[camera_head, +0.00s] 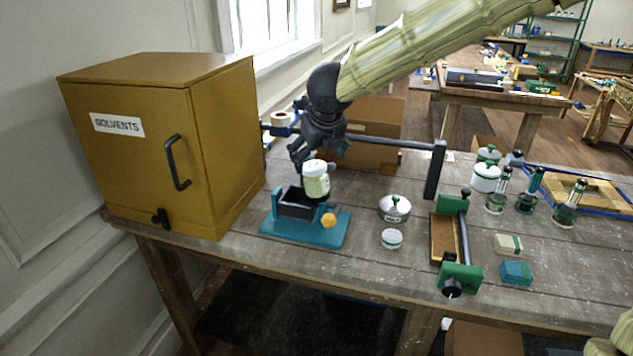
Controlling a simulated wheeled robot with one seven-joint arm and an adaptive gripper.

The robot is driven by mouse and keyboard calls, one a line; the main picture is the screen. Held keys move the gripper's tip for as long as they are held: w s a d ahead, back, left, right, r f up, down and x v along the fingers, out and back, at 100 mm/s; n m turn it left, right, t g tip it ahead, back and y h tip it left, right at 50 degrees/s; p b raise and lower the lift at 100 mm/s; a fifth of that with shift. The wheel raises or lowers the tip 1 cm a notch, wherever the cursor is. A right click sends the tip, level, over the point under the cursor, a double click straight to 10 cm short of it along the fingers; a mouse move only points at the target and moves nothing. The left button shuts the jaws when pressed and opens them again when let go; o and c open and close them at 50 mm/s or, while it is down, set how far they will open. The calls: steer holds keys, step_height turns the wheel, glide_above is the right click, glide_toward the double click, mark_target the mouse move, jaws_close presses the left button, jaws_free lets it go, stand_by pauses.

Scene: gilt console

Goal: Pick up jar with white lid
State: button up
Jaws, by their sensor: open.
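A small jar with a white lid (316,182) and a pale green body shows just below my gripper (318,156). It looks roughly upright, at the back right edge of a teal stand with a black tray (298,205). I cannot tell whether it rests on the stand or behind it. My gripper is open, its dark fingers pointing down close over the lid. I cannot tell whether they touch it. A low round tin with a pale lid (391,238) sits further right on the bench.
A mustard solvents cabinet (160,145) stands at the left. A cardboard box (375,118) and a black horizontal bar with an upright end (435,168) are behind. A green clamp (460,275), a knobbed metal pot (394,208) and white canisters (486,177) stand right on the wooden bench (380,270).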

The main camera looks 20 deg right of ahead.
mark_target(314, 166)
steer(key=shift+p+x, duration=0.55)
steer(key=shift+x, duration=2.9)
steer(key=shift+s+f, duration=0.1)
steer(key=c, duration=1.5)
